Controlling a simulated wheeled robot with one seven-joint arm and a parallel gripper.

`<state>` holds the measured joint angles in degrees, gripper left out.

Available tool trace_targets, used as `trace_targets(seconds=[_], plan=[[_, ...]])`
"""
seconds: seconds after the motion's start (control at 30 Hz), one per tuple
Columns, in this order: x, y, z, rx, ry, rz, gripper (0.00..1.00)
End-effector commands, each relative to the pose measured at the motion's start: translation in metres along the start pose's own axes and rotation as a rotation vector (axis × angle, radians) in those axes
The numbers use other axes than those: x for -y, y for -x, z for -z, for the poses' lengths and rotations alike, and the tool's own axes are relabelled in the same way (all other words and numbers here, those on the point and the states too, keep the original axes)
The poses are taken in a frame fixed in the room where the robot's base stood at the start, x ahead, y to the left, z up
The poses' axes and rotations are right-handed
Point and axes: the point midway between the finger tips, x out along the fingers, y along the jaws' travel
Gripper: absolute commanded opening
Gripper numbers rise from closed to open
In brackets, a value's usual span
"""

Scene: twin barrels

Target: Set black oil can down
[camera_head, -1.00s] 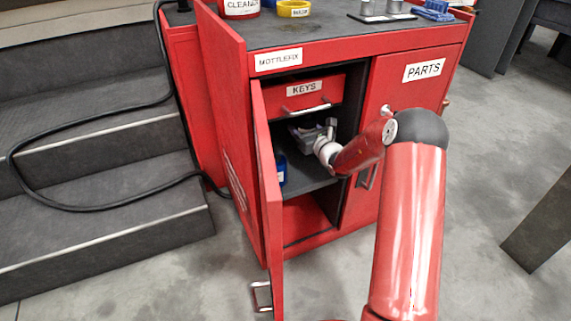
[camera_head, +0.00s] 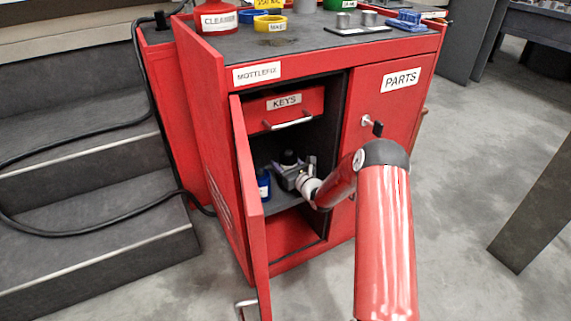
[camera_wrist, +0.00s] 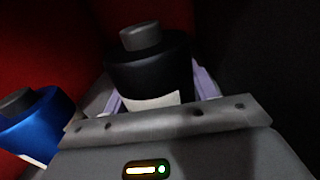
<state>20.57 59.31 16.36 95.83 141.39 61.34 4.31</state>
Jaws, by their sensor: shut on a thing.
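The black oil can (camera_wrist: 150,65) has a grey cap and a pale label and stands between my fingers in the wrist view. My gripper (camera_head: 297,168) is shut on it inside the open left compartment of the red cabinet (camera_head: 232,150). In the head view the can (camera_head: 288,158) is small and dark, partly hidden by the gripper. The can is close to the compartment's dark shelf (camera_head: 285,202); I cannot tell whether it touches it.
A blue can (camera_wrist: 38,122) stands left of the gripper on the shelf; it also shows in the head view (camera_head: 263,184). The KEYS drawer (camera_head: 285,108) is above. The open red door (camera_head: 252,210) bounds the left side. Steps (camera_head: 90,215) lie further left.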

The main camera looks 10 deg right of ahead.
Motion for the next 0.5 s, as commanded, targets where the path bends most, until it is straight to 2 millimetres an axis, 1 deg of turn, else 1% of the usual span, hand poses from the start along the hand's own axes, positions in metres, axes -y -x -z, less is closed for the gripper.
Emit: trace_targets(seconds=[0.3,0.43,0.47,0.5], plan=[[0.0001,-0.0001,0.0107,0.001,0.000,0.000,0.24],[0.0001,-0.0001,0.0097,0.002,0.000,0.000,0.24],[0.0001,0.0002,0.0109,-0.001,0.000,0.000,0.61],[0.0000,0.0002,0.0109,-0.001,0.000,0.000,0.66]])
